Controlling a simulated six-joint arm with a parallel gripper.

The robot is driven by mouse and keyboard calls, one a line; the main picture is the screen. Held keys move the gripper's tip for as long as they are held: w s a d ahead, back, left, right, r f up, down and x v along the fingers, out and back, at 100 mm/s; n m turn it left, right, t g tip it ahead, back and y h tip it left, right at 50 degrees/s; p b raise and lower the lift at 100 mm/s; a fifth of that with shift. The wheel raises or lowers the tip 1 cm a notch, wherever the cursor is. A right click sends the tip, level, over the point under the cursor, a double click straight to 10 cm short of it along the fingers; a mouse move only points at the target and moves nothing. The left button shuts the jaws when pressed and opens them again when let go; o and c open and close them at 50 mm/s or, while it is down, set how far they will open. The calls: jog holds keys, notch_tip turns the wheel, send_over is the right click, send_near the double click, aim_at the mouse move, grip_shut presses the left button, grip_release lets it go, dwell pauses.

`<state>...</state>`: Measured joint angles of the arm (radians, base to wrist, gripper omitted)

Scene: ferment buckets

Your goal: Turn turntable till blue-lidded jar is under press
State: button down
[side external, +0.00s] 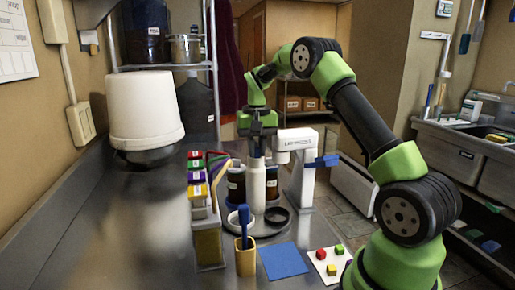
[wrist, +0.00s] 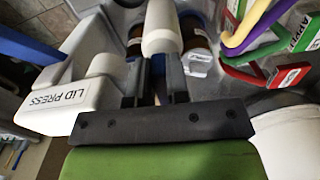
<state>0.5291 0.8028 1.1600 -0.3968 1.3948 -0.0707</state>
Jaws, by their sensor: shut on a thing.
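My gripper (side external: 257,147) points down over the turntable (side external: 226,208) and is shut on the white central post (side external: 257,183). In the wrist view the post (wrist: 161,30) shows between the two fingers (wrist: 154,75). Dark jars (side external: 236,185) stand on the turntable around the post, and amber jars with pale labels (wrist: 200,45) show beside it in the wrist view. I cannot make out clearly which jar has a blue lid. The white lid press (side external: 303,180) stands at the turntable's right, with a blue lever (side external: 323,161); what is under its head is largely hidden.
A rack with coloured handles (side external: 197,177) stands left of the turntable. A yellow cup (side external: 245,261) with a blue-handled tool, a blue mat (side external: 284,261) and a white board with coloured blocks (side external: 330,262) lie in front. A white bucket (side external: 145,108) is at left.

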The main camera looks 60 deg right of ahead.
jog(key=shift+w+a+r+m, duration=0.1)
jog(key=shift+w+m, duration=0.05)
jog(key=shift+m, duration=0.95)
jog(key=shift+w+a+r+m, duration=0.1)
jog(key=shift+m, duration=1)
jog(key=shift+w+m, duration=0.15)
jog(key=shift+m, duration=1.15)
jog(key=shift+w+m, duration=0.1)
jog(key=shift+m, duration=0.5)
jog(key=c, duration=1.4)
grip_release()
jog(key=shift+f, duration=0.1)
notch_tip(320, 180, up, 10)
